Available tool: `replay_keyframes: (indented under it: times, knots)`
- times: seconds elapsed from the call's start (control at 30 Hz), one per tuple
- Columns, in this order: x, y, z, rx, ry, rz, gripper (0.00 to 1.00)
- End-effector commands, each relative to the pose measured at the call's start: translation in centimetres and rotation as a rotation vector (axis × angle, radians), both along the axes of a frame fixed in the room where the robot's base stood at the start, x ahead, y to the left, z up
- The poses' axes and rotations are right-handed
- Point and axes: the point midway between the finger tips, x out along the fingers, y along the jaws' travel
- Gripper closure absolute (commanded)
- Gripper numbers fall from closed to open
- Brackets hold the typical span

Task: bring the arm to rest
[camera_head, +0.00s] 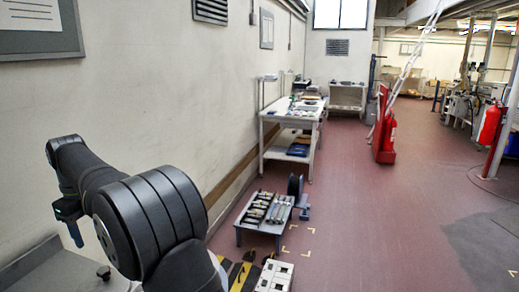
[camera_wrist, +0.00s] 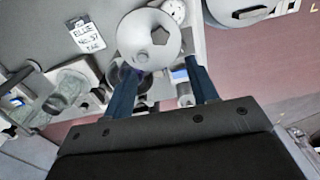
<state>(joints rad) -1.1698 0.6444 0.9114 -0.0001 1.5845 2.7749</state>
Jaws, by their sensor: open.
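My arm reaches up at the left of the head view, and my gripper (camera_head: 75,236) hangs at its far end, beside the wall. In the wrist view my gripper (camera_wrist: 161,66) has its two blue fingers well apart. A pale round part with a dark hexagonal knob (camera_wrist: 160,36) shows between and beyond the fingertips. I cannot tell how far it is from them. Nothing is clearly held between the fingers.
A grey panel with a white label (camera_wrist: 86,34) fills the wrist view's upper left; a small dial (camera_wrist: 174,10) is near. In the head view, a low table with cylindrical parts (camera_head: 265,225), a workbench (camera_head: 290,112) and a red stand (camera_head: 384,130) stand beyond. Open red floor lies right.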

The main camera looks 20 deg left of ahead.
Motion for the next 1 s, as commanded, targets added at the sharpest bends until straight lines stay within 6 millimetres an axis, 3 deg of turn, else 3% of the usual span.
replay_keyframes:
  times: [0.2, 0.33, 1.0]
  knots:
    - [0.0, 0.0, 4.0, 0.003, -0.001, 0.0, 0.47]
    - [0.0, 0.0, 5.5, 0.0, 0.0, 0.0, 0.47]
    - [0.0, -0.1, -7.7, -0.005, 0.002, 0.0, 0.47]
